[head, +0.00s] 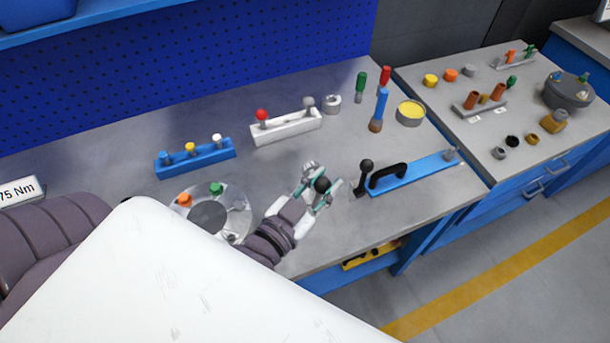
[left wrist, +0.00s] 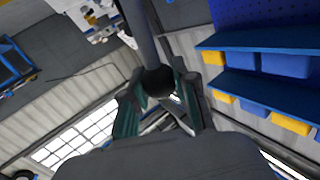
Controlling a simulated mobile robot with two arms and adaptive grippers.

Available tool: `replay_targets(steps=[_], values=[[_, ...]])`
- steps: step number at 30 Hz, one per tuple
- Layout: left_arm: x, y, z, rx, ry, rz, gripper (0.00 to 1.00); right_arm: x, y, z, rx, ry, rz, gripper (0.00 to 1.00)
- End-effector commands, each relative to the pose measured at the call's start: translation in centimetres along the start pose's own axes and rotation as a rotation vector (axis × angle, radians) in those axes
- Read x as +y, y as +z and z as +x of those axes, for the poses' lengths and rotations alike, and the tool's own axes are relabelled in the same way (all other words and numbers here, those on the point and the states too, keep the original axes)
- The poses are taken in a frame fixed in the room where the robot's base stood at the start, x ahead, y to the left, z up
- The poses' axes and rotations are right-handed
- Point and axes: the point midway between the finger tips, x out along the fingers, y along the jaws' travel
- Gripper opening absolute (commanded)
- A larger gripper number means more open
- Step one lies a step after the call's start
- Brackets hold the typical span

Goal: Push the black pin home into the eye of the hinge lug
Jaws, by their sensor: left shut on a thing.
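My left gripper (head: 326,190) is shut on the black pin (head: 322,185), above the bench in the middle of the head view. The flanged shell (head: 236,222) is a round grey part at the lower left, beside my left forearm and partly hidden by my white body. It carries an orange plug and a green plug. I cannot make out the hinge lug or its eye. My right gripper is not in view.
A blue rack (head: 205,157) and a white rack (head: 296,129) stand behind the gripper. A blue bar with a black handle (head: 388,176) and an upright black-knobbed lever (head: 365,172) lie close to its right. A yellow-topped tin (head: 410,118) stands farther back.

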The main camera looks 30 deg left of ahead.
Motion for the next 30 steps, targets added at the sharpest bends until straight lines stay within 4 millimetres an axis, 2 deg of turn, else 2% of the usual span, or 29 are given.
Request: replay_targets(steps=[3, 8, 13, 16, 22, 25, 30], values=[[2.2, 0.3, 0.7, -0.024, 0.091, 0.12, 0.0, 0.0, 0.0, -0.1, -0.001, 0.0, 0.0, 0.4], [5.4, 1.4, 1.3, -0.057, 0.239, 0.369, 0.0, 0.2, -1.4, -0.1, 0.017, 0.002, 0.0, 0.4], [8.4, 3.6, 1.4, -0.056, 0.4, 0.721, 0.0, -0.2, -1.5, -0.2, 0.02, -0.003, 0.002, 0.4], [9.9, 5.7, 1.2, -0.024, 0.491, 0.962, 0.0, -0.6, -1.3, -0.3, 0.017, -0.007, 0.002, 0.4], [11.0, 10.3, 0.4, 0.101, 0.608, 1.342, 0.0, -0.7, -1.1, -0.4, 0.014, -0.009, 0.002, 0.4], [10.8, 12.0, 0.1, 0.155, 0.633, 1.441, 0.0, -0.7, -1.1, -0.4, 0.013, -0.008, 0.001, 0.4], [10.6, 13.2, -0.2, 0.199, 0.645, 1.501, 0.0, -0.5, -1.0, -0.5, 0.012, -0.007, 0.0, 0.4]])
